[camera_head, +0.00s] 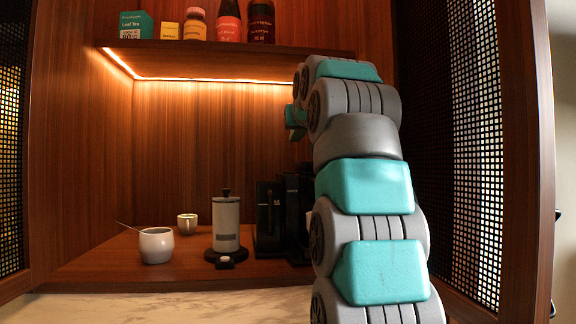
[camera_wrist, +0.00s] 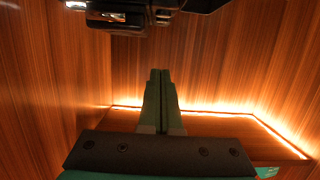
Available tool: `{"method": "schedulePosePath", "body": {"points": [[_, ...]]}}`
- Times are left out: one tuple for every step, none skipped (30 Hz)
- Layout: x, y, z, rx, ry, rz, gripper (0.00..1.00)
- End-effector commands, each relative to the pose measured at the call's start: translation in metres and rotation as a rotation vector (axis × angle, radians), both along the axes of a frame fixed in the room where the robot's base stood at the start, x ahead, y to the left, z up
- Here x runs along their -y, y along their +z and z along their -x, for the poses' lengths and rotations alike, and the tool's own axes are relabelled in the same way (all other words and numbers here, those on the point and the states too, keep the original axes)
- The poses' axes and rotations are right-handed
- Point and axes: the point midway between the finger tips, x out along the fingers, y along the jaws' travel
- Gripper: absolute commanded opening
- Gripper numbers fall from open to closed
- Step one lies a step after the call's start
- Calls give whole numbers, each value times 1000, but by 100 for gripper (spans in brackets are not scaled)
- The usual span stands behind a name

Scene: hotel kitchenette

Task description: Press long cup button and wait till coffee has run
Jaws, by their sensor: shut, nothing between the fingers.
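A black coffee machine (camera_head: 268,215) stands on the wooden counter in the head view, its right part hidden behind my arm. In the wrist view a dark machine part (camera_wrist: 125,12), probably the coffee machine, shows at the top edge, with a small lit spot on its left. My gripper (camera_wrist: 160,74) is shut and empty in the wrist view, its fingertips pointing up toward that part with a visible gap in the picture. The long cup button cannot be made out. My fingers are not clearly seen in the head view.
A white canister (camera_head: 226,224) on a dark base stands left of the machine. A small cup (camera_head: 187,224) and a white bowl with a spoon (camera_head: 156,245) are further left. A lit shelf (camera_head: 230,48) with jars and bottles hangs above. A perforated panel (camera_head: 462,150) stands right.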

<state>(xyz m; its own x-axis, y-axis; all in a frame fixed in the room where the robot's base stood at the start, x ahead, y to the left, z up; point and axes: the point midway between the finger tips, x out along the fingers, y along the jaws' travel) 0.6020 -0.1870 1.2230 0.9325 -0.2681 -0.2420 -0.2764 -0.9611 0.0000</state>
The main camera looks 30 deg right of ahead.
Motion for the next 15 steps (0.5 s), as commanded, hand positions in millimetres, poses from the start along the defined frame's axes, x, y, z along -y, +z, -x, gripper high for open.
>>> {"method": "schedulePosePath", "body": {"points": [[0, 0, 0, 0, 0, 0, 0], [0, 0, 0, 0, 0, 0, 0], [0, 0, -1, -1, 0, 0, 0], [1, 0, -2, -1, 0, 0, 0], [1, -1, -4, -1, 0, 0, 0], [2, -1, -6, -1, 0, 0, 0], [3, -2, -9, -2, 0, -1, 0], [4, -3, -12, -2, 0, -1, 0], [5, -4, -17, -2, 0, -1, 0], [6, -5, -21, -3, 0, -1, 0], [7, -6, -25, -2, 0, -1, 0], [9, -7, -30, -2, 0, -1, 0], [10, -8, -35, -2, 0, -1, 0], [11, -9, -39, -2, 0, -1, 0], [13, -11, -45, -3, 0, -1, 0]]}}
